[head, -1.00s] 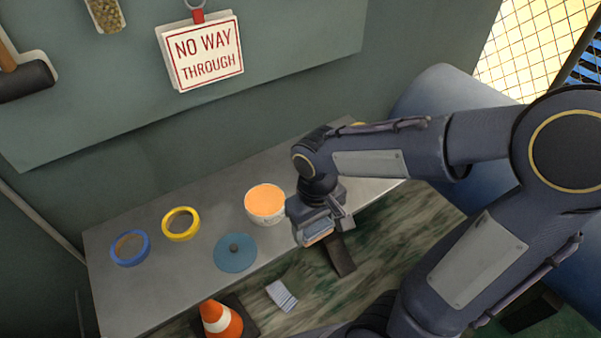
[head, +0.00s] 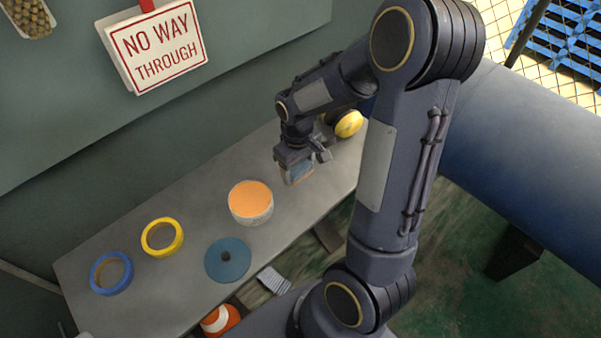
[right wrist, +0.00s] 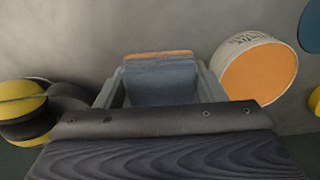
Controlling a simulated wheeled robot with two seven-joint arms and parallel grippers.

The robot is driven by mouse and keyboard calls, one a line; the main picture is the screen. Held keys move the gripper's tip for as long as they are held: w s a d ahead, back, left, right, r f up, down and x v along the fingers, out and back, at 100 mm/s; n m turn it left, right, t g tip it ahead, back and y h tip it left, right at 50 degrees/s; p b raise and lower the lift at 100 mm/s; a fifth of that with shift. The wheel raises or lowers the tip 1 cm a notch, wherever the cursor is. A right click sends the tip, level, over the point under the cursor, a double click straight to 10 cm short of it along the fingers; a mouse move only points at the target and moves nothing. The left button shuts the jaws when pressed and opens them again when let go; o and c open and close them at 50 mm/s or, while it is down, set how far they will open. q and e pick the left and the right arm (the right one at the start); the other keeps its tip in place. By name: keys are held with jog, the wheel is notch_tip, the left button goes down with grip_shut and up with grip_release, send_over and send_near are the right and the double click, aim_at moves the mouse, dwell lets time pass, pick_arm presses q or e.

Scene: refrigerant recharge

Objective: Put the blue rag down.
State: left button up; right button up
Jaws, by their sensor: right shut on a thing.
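The blue rag (head: 299,174) is a folded blue-grey piece with a tan edge. My right gripper (head: 294,165) is shut on it, over the right part of the grey table (head: 190,205), to the right of the orange-topped tub. In the right wrist view the rag (right wrist: 160,84) sits between the two fingers, with its tan edge at the far side. I cannot tell whether the rag touches the table top. My left gripper is not in view.
On the table are the orange-topped tub (head: 250,203), a blue disc (head: 228,260), a yellow ring (head: 162,238) and a blue ring (head: 111,273). A yellow-and-black object (head: 348,123) stands behind the gripper. Bare table lies around the rag. An orange cone (head: 220,319) stands below the front edge.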

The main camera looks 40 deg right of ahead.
aim_at(301, 174)
jog(key=shift+w+d+f, duration=0.25)
jog(key=shift+d+f, duration=0.15)
jog(key=shift+f, duration=0.15)
jog(key=shift+w+d+f, duration=0.25)
jog(key=shift+d+f, duration=0.1)
jog(key=shift+f, duration=0.2)
jog(key=f, duration=0.3)
jog(key=shift+w+d+f, duration=0.15)
jog(key=shift+d+f, duration=0.1)
jog(key=shift+f, duration=0.1)
jog(key=shift+f, duration=0.15)
jog(key=o, duration=1)
jog(key=shift+c, duration=0.2)
